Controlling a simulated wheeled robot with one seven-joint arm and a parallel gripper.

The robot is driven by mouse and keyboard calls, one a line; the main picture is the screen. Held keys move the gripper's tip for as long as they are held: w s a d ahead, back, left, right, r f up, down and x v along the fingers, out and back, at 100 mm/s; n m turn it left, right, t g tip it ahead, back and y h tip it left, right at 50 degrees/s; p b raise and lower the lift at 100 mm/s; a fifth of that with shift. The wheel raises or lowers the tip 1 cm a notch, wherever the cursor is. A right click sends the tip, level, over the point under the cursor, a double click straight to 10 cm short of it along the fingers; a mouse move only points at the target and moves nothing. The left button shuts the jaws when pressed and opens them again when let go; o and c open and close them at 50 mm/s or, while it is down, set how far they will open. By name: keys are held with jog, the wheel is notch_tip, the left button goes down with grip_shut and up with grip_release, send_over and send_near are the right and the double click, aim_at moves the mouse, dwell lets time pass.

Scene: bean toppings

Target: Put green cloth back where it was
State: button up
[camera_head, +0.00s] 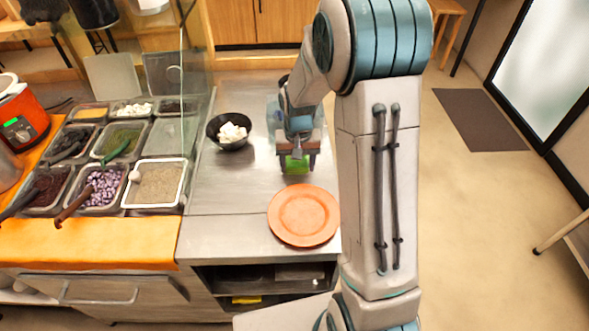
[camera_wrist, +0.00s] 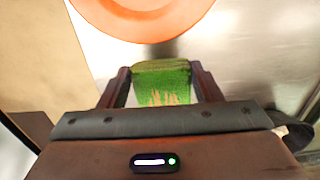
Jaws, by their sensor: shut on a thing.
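My gripper (camera_head: 297,161) is shut on the green cloth (camera_head: 296,167), over the metal counter just behind the orange plate. In the wrist view the green cloth (camera_wrist: 163,82) sits between the two dark fingers of my gripper (camera_wrist: 162,85). Its top edge looks brownish and its lower part has pale marks. I cannot tell whether the cloth touches the counter.
The orange plate (camera_head: 304,215) lies on the metal counter (camera_head: 215,235) near its front edge. A black bowl of white pieces (camera_head: 214,138) stands to the left. Topping trays (camera_head: 187,188) fill the left side. An open shelf below holds a yellow item (camera_head: 246,300).

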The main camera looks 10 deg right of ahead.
aim_at(295, 173)
jog(key=shift+w+a+f, duration=0.3)
jog(key=shift+w+f, duration=0.05)
jog(key=shift+w, duration=0.15)
jog(key=shift+f+p, duration=0.5)
jog(key=shift+f, duration=1.5)
jog(key=shift+f, duration=0.2)
jog(key=o, duration=1.1)
jog(key=shift+c, duration=0.2)
jog(key=shift+r, duration=0.1)
